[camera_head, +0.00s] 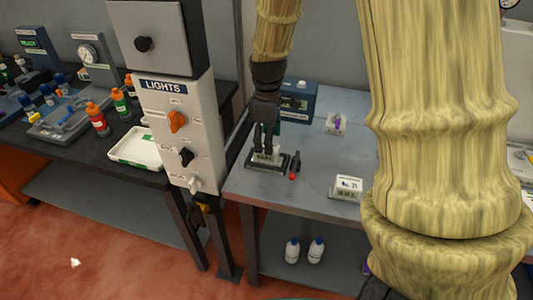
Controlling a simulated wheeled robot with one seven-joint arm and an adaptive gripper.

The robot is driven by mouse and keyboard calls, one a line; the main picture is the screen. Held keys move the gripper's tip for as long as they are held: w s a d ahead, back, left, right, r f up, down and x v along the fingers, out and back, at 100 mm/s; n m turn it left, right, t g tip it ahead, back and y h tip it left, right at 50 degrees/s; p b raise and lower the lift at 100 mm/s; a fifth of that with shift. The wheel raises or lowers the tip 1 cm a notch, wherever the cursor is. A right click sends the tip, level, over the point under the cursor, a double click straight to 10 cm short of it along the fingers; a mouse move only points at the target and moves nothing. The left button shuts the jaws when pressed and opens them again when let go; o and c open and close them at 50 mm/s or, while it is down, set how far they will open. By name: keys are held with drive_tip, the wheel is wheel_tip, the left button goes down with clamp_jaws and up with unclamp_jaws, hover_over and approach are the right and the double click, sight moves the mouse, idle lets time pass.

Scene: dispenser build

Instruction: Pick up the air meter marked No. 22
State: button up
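My gripper (265,146) points straight down over the grey table, with its dark fingers at a small white-faced device (266,156) on a dark base. The fingers overlap the top of this device. I cannot tell whether they touch it or how far apart they are. Its marking is too small to read and partly hidden. A white meter (348,187), apparently marked 21, stands near the table's front edge, to the right of my gripper. No marking 22 can be read in this view.
A dark handheld item with a red tip (294,168) lies beside the device. A blue box (298,103) and a card with a purple figure (336,123) are behind. The white LIGHTS panel (176,130) stands to the left. Two white bottles (304,251) sit on the shelf below.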

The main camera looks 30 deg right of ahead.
sight(275, 160)
drive_tip(key=shift+w+f, duration=0.3)
drive_tip(key=shift+w, duration=0.05)
drive_tip(key=shift+s+d+f+p, duration=0.1)
drive_tip(key=shift+s+f+p, duration=0.4)
drive_tip(key=shift+s+f, duration=0.05)
drive_tip(key=f, duration=0.1)
drive_tip(key=w+f, duration=0.1)
drive_tip(key=f, duration=0.1)
drive_tip(key=shift+s+f+p, duration=0.15)
drive_tip(key=shift+f+p, duration=0.1)
drive_tip(key=shift+p, duration=0.05)
drive_tip(key=shift+c, duration=0.5)
drive_tip(key=c, duration=1.3)
